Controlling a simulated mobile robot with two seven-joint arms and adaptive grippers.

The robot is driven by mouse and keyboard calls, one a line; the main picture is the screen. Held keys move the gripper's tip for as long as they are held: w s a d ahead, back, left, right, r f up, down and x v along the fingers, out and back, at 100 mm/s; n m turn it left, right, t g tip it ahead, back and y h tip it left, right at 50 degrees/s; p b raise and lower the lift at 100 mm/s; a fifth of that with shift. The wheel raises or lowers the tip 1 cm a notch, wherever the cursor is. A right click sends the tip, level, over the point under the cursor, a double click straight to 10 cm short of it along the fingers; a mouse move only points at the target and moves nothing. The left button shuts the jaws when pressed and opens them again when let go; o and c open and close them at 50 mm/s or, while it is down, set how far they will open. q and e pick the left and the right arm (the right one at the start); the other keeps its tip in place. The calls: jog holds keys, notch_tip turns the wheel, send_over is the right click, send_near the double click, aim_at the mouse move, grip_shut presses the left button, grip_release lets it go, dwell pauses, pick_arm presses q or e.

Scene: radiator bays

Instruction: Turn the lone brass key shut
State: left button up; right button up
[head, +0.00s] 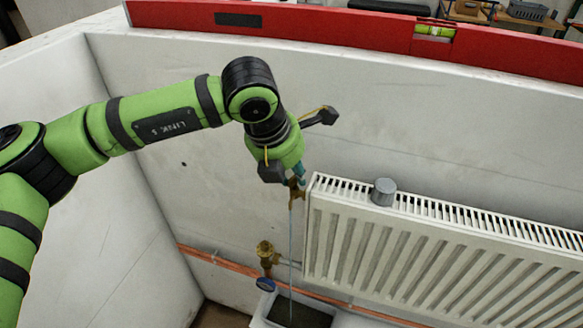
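A small brass key (297,190) sits at the upper left end of the white radiator (400,245). A thin pale stream, like water, runs straight down from beside it into a white tray (258,321) with a dark inside. My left gripper (290,175) reaches down to the key from above. Its teal fingertips are at the key's upper end and seem to touch it. The fingers overlap in this view, so I cannot tell whether they are closed on the key. My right gripper is not in view.
A brass valve (267,254), a round blue-faced part (265,284) and copper pipe (215,258) lie low on the left. A grey cylinder (384,191) stands on the radiator. A red spirit level (330,25) lies along the wall top. Wall space left of the radiator is clear.

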pick_arm(q)
jog(key=shift+c, duration=0.4)
grip_shut()
